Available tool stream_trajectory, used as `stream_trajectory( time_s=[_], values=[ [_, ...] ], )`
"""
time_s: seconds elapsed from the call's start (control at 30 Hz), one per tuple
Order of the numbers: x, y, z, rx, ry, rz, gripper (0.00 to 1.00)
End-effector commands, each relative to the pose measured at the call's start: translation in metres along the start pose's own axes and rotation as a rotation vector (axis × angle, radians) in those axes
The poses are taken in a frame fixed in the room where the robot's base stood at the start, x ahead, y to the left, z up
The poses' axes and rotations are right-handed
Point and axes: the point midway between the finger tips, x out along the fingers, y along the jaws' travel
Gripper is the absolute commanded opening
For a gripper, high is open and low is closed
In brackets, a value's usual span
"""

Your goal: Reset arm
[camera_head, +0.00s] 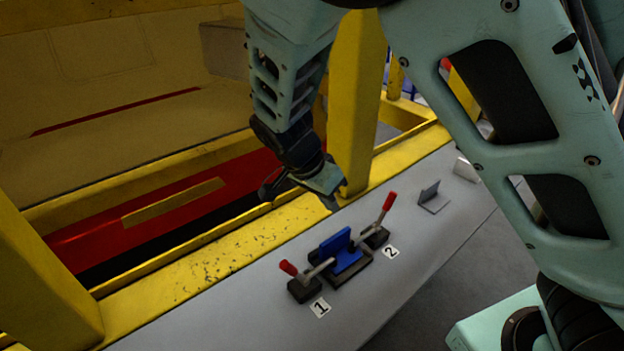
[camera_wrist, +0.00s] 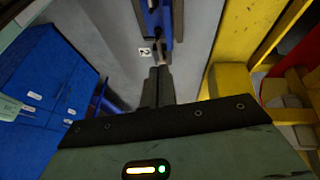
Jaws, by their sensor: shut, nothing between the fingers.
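My gripper (camera_wrist: 157,84) is shut and empty; its closed fingers show in the wrist view. In the head view my gripper (camera_head: 332,203) hangs at the end of my teal arm, over the yellow frame's edge and just behind the blue fixture. The blue fixture (camera_head: 345,252) sits on the grey ledge between two toggle clamps with red handles. Clamp 1 (camera_head: 303,287) is on its left and clamp 2 (camera_head: 377,235) on its right, each beside a numbered label. The label 2 (camera_wrist: 145,51) also shows in the wrist view. The gripper appears apart from the fixture.
A yellow frame (camera_head: 225,262) runs along the grey ledge (camera_head: 225,325), with a yellow post (camera_head: 357,100) beside my arm. A small grey bracket (camera_head: 432,196) stands on the ledge to the right. Blue bins (camera_wrist: 45,75) stand at left in the wrist view.

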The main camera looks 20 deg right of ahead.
Motion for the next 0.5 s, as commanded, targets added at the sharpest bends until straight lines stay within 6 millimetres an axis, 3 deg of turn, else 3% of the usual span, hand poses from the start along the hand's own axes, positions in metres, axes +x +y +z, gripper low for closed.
stream_trajectory(
  time_s=[0.17, 0.27, 0.37, 0.5],
  values=[
    [0.001, 0.003, 0.004, -0.028, -0.021, 0.001, 0.0],
    [0.002, 0.016, 0.02, -0.148, -0.097, -0.006, 0.0],
    [-0.005, 0.037, 0.046, -0.374, -0.21, -0.049, 0.0],
    [-0.029, 0.078, 0.083, -0.775, -0.325, -0.19, 0.0]
  ],
)
